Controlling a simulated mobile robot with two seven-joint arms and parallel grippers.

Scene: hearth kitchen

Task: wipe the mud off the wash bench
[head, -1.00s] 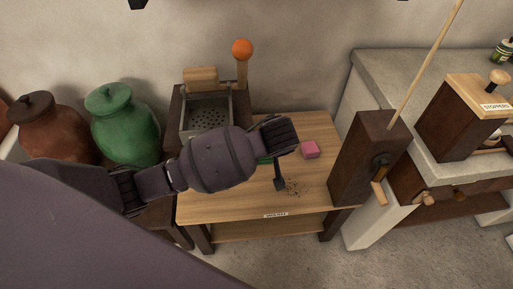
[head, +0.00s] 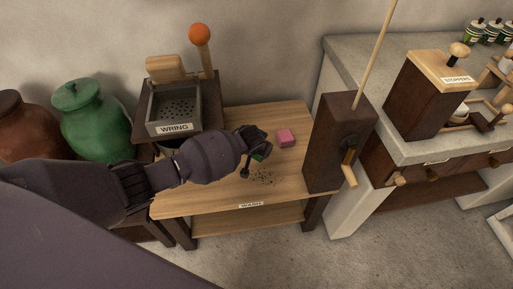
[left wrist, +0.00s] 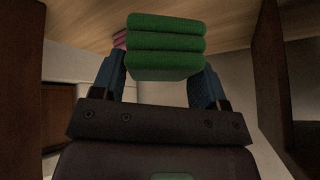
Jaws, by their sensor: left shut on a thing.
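The wash bench (head: 222,200) is a light wooden table with a "WASH" label on its front edge. A patch of dark mud specks (head: 262,177) lies on its top, right of centre. My left gripper (head: 250,150) is over the bench, just behind the mud. Whether the cloth touches the bench top I cannot tell. My right gripper is not in view.
A box labelled "WRING" (head: 174,112) with a perforated tray stands at the back left. A tall dark wooden box with a crank (head: 338,140) stands at the right edge. Green (head: 95,118) and brown (head: 28,128) jars stand left.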

